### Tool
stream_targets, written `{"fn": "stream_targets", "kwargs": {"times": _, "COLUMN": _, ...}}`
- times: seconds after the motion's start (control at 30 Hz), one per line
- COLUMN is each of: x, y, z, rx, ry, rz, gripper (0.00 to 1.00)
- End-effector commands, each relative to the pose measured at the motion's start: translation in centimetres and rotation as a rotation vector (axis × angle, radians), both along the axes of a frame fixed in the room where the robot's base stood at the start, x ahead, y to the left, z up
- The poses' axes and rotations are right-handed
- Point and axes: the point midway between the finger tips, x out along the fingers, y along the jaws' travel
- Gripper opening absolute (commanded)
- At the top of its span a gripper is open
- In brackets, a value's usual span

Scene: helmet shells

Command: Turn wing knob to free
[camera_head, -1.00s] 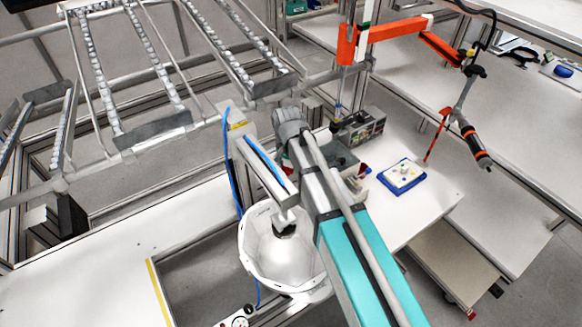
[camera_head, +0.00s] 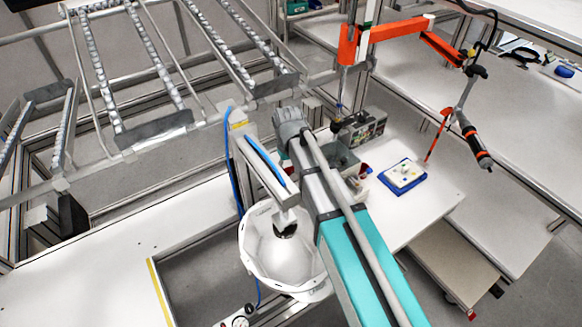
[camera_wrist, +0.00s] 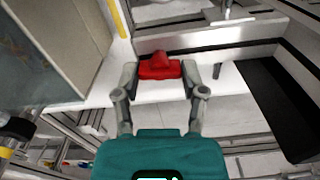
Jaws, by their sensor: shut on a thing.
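The red wing knob (camera_wrist: 160,68) shows in the wrist view between the two fingers of my gripper (camera_wrist: 160,75). The fingers are shut on it, one at each side. In the head view my teal and grey arm (camera_head: 365,255) reaches up the middle. There the knob and my fingertips are hidden behind the arm. A white helmet shell (camera_head: 285,255) sits open side up under a clamp post (camera_head: 285,222), left of my arm.
Behind the arm are a grey bin (camera_head: 343,160) and a blue tray (camera_head: 402,176) on a white table. An orange jointed arm with a hanging screwdriver (camera_head: 472,140) stands at the right. A metal rack (camera_head: 150,130) stands at the left.

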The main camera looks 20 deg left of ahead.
Motion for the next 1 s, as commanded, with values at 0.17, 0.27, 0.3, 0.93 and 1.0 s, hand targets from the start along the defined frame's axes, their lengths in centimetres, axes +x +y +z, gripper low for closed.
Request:
{"fn": "stream_targets", "kwargs": {"times": 0.17, "x": -0.39, "y": -0.15, "z": -0.04, "rx": -0.002, "ry": 0.008, "rz": 0.086, "gripper": 0.07}}
{"fn": "stream_targets", "kwargs": {"times": 0.27, "x": -0.39, "y": -0.17, "z": -0.04, "rx": -0.002, "ry": 0.008, "rz": 0.113, "gripper": 0.07}}
{"fn": "stream_targets", "kwargs": {"times": 0.3, "x": -0.38, "y": -0.18, "z": -0.04, "rx": -0.002, "ry": 0.008, "rz": 0.12, "gripper": 0.07}}
{"fn": "stream_targets", "kwargs": {"times": 0.93, "x": -0.23, "y": -0.19, "z": -0.02, "rx": -0.002, "ry": 0.005, "rz": 0.132, "gripper": 0.88}}
{"fn": "stream_targets", "kwargs": {"times": 1.0, "x": -0.18, "y": -0.18, "z": -0.02, "rx": -0.003, "ry": 0.004, "rz": 0.131, "gripper": 0.89}}
